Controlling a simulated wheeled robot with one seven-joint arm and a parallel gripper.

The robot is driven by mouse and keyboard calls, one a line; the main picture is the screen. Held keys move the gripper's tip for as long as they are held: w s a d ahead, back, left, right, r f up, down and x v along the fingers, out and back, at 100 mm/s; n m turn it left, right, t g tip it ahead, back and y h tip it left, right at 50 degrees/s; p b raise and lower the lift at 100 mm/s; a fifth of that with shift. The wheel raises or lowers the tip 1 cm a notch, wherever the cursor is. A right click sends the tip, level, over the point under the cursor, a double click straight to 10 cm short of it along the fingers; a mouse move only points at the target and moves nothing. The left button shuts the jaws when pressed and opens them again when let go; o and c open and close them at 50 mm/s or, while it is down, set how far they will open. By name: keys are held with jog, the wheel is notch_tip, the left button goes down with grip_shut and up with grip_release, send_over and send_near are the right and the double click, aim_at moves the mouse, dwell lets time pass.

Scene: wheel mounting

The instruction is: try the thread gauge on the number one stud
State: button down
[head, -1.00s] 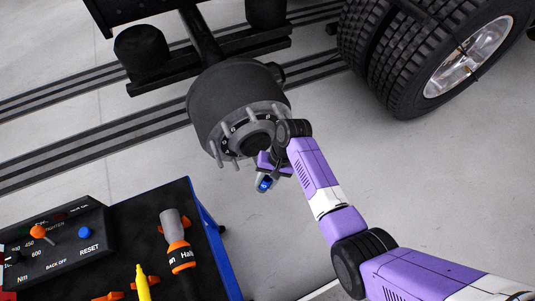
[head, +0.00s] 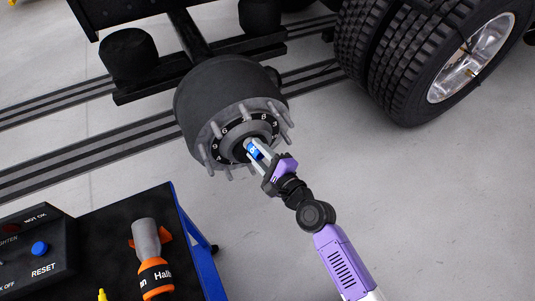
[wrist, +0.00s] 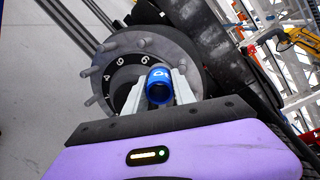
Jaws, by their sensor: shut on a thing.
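The thread gauge (head: 254,152) is a small blue cylinder with a white mark. My gripper (head: 258,156) is shut on it, in front of the lower right part of the wheel hub (head: 222,96). In the wrist view the gauge (wrist: 159,86) sits between the fingers, with its open end toward the camera. The hub face has a ring of bare studs (head: 216,128) around a black numbered ring (head: 230,131). Some digits show, but I cannot make out a one. My gripper covers part of the lower right. I cannot tell whether the gauge touches a stud.
A black-topped cart (head: 118,224) with blue edges stands at lower left. It carries a control box (head: 38,250) and an orange and grey tool (head: 150,255). Dual tyres (head: 395,65) stand at upper right. The floor between the hub and tyres is clear.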

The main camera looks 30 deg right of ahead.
aim_at(249, 119)
jog(key=d+h, duration=0.1)
jog(key=d+m+t+b, duration=0.1)
jog(key=d+r+h, duration=0.1)
jog(key=shift+s+m+t+h, duration=0.25)
jog(key=shift+m+t+h, duration=0.05)
jog(key=shift+m, duration=0.1)
jog(key=shift+a+r, duration=0.1)
jog(key=shift+a, duration=0.05)
jog(key=shift+w+a, duration=0.15)
jog(key=shift+w, duration=2.65)
jog(key=shift+w+r, duration=0.1)
jog(key=shift+w, duration=0.95)
jog(key=shift+w, duration=0.35)
